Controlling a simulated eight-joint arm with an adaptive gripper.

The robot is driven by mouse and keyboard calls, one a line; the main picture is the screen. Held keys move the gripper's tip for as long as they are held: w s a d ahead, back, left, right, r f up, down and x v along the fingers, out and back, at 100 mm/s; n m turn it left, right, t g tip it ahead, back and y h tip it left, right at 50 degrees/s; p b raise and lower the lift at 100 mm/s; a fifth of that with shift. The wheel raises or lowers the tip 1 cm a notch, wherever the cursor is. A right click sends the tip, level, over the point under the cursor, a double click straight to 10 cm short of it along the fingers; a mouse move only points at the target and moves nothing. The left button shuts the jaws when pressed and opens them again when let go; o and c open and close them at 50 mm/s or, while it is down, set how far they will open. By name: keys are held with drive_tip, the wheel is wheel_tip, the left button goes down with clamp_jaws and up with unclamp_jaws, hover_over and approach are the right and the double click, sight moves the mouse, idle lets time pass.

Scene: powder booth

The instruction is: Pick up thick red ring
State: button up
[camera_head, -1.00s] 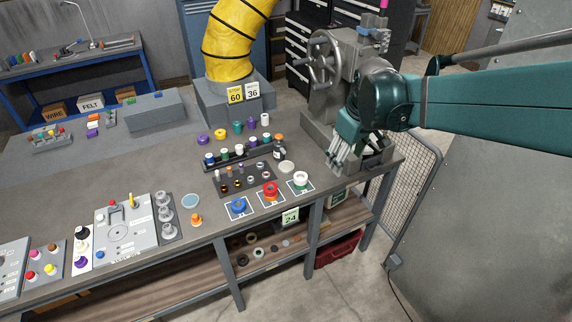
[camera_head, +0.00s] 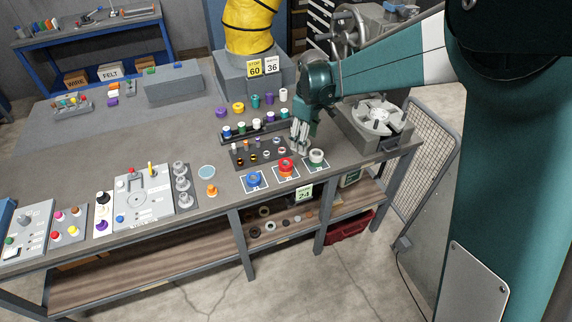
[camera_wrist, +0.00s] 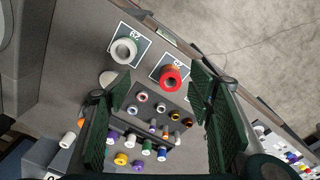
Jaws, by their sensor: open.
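A thick red ring (camera_head: 286,166) sits on a white-bordered square mat (camera_head: 291,176) near the front edge of the workbench. The red ring also shows in the wrist view (camera_wrist: 171,76), above the middle, between my fingers in the picture. My gripper (camera_head: 299,150) is just behind and slightly right of the red ring and above the bench. In the wrist view my gripper (camera_wrist: 165,110) has its two dark green finger pads wide apart, with nothing between them. No contact with the ring shows.
A blue ring (camera_head: 253,179) and a white-and-green ring (camera_head: 316,156) flank the red one on their own mats. A dark tray of small rings (camera_head: 262,154) and a row of spools (camera_head: 250,131) stand behind. A grey chuck machine (camera_head: 374,118) stands to the right.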

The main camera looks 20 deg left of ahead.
drive_tip(key=n, duration=0.2)
approach(287, 161)
drive_tip(key=shift+s+f+g, duration=0.3)
drive_tip(key=shift+s+f, duration=0.05)
drive_tip(key=shift+s, duration=0.05)
drive_tip(key=shift+f, duration=1.25)
drive_tip(key=shift+f, duration=0.1)
drive_tip(key=shift+f+p, duration=0.6)
drive_tip(key=shift+f, duration=1.95)
drive_tip(key=c, duration=1.1)
